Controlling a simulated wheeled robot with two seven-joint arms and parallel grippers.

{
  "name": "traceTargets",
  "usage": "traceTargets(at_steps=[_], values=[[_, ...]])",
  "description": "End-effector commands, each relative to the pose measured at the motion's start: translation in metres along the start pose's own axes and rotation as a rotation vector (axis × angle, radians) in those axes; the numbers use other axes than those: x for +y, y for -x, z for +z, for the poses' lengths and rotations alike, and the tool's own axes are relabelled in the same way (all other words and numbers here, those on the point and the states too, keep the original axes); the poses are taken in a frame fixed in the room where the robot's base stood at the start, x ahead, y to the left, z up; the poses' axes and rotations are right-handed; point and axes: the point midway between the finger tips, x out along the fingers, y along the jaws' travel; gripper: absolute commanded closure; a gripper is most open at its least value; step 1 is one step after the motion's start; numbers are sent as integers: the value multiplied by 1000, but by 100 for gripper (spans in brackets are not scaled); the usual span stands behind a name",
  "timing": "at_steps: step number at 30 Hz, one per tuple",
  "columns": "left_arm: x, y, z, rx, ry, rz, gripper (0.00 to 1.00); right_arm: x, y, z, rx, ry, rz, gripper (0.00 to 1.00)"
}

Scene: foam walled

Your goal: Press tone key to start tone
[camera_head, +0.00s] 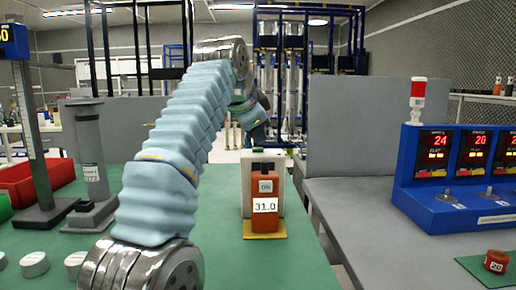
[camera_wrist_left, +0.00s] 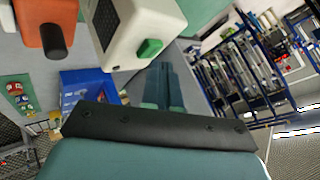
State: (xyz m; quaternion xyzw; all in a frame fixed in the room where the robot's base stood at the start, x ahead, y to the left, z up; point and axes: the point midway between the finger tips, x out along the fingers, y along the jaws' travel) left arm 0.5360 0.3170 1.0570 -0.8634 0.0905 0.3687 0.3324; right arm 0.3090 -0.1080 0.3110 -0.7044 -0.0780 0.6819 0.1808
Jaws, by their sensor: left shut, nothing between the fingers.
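A white box (camera_wrist_left: 130,22) with a dark grille and a green key (camera_wrist_left: 149,48) on one face shows in the left wrist view. In the head view the white box (camera_head: 279,170) stands behind an orange device (camera_head: 265,190) whose labels read "ON" and "31.0". My left gripper (camera_wrist_left: 164,72) is shut and empty. In the wrist view its fingertips appear just below and right of the green key, with a small gap in the picture; I cannot tell the depth. In the head view my left arm reaches up and over, its hand above and behind the box.
The orange device (camera_wrist_left: 48,18) with a black knob is beside the box. A blue console (camera_head: 455,175) with red displays stands on the right grey bench. A grey column (camera_head: 90,155), red bin (camera_head: 20,185) and white discs stand left. Grey panels flank the back.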

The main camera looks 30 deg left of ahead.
Motion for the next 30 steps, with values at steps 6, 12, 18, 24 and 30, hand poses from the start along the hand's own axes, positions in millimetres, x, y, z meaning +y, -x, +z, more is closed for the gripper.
traceTargets(at_steps=[6,12,18,24,30], values=[[0,0,0,0,0,0,100,0,0,0,0,0,0,100],[0,0,0,0,0,0,100,0,0,0,0,0,0,100],[3,-4,3,1,0,1,100,2,-5,0,0,0,0,100],[5,-6,5,0,0,0,100,3,-8,0,0,0,0,100],[4,-6,5,-1,0,0,100,3,-7,0,0,0,0,100]])
